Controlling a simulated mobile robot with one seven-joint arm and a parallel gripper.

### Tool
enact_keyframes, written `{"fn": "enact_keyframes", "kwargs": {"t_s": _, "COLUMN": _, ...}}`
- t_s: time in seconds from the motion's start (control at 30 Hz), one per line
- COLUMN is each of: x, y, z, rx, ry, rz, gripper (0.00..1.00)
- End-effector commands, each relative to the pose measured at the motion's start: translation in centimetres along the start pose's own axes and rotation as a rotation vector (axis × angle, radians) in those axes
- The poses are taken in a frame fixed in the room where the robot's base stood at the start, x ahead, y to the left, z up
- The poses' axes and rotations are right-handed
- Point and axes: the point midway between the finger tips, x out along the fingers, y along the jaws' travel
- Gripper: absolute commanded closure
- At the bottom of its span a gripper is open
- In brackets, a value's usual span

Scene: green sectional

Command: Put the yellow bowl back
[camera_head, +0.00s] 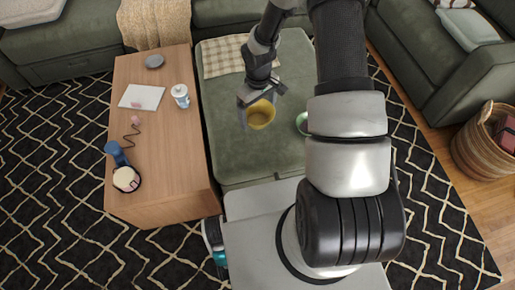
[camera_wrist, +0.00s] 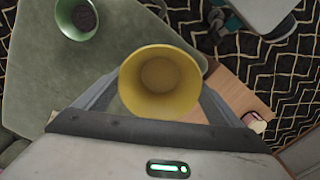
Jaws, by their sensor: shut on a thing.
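The yellow bowl (camera_head: 261,115) is held by my gripper (camera_head: 259,104) over the green ottoman (camera_head: 235,150) in the head view. In the wrist view the yellow bowl (camera_wrist: 160,82) shows its open inside, which looks empty. The gripper's two fingers stand on either side of the bowl, shut on it. The ottoman also shows below it in the wrist view (camera_wrist: 40,75). How far the bowl is above the ottoman is hard to tell.
A green bowl (camera_wrist: 78,18) with something dark inside sits on the ottoman; my arm partly hides it in the head view (camera_head: 301,123). A wooden table (camera_head: 170,165) at left holds a white can (camera_head: 181,95), papers (camera_head: 141,97), a grey dish (camera_head: 155,61) and a blue lamp-like object (camera_head: 115,151).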

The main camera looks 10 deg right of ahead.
Motion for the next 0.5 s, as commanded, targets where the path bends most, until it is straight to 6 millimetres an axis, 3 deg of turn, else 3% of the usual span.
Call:
{"fn": "enact_keyframes", "kwargs": {"t_s": 0.03, "x": 4.0, "y": 0.6, "z": -0.8, "rx": -0.048, "ry": 0.004, "rz": 0.000, "gripper": 0.41}}
{"fn": "enact_keyframes", "kwargs": {"t_s": 0.13, "x": 7.2, "y": 1.5, "z": -2.2, "rx": -0.146, "ry": 0.006, "rz": 0.005, "gripper": 0.41}}
{"fn": "enact_keyframes", "kwargs": {"t_s": 0.23, "x": 9.3, "y": 2.4, "z": -3.2, "rx": -0.219, "ry": 0.009, "rz": 0.012, "gripper": 0.41}}
{"fn": "enact_keyframes", "kwargs": {"t_s": 0.5, "x": 12.5, "y": 3.2, "z": -4.2, "rx": -0.296, "ry": 0.008, "rz": 0.019, "gripper": 0.41}}
